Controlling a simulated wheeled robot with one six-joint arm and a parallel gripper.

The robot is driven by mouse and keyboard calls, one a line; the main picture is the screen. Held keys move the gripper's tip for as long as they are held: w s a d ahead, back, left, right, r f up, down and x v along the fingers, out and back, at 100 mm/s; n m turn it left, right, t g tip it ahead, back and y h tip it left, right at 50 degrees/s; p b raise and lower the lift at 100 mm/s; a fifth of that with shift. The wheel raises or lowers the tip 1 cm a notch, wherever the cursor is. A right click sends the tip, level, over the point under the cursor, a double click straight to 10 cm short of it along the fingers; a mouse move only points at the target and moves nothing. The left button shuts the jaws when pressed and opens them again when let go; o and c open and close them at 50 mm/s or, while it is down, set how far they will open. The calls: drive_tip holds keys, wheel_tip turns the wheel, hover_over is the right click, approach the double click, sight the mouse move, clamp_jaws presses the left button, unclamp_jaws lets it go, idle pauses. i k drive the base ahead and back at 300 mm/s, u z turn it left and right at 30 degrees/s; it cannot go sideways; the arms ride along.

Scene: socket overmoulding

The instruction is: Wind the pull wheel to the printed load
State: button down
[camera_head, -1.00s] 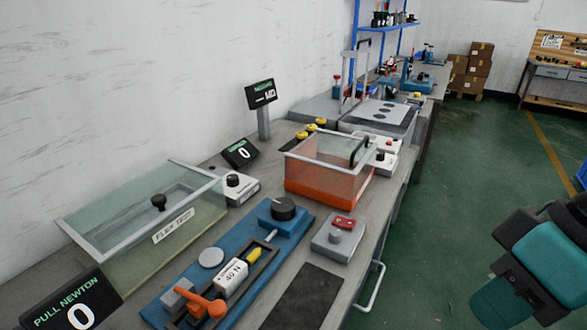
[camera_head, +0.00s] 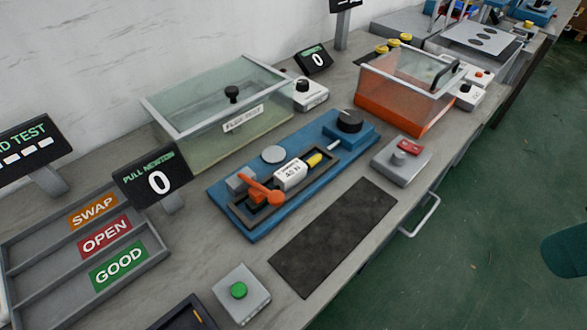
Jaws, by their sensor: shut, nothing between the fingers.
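The blue pull fixture (camera_head: 240,232) lies on the bench in the middle of the picture. A dark round wheel (camera_head: 349,121) stands on its right end. A white block (camera_head: 290,175) printed "40 N" sits in the fixture, with a yellow part (camera_head: 314,160) to its right. An orange lever (camera_head: 262,190) lies on the left part, next to a grey block (camera_head: 240,181). The display (camera_head: 152,180) reads "PULL NEWTON 0". My gripper is out of view; only a teal piece of my arm shows at the right edge.
A clear-lidded bin (camera_head: 215,110) stands behind the fixture and an orange-based box (camera_head: 405,85) behind right. A dark mat (camera_head: 335,235) lies in front. A green button (camera_head: 239,290) and a tray (camera_head: 75,245) marked SWAP, OPEN, GOOD are at left. A grey unit (camera_head: 402,160) sits right.

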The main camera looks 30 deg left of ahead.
sight(350, 121)
drive_tip(key=z, duration=0.6)
drive_tip(key=i, duration=0.6)
drive_tip(key=u, duration=2.25)
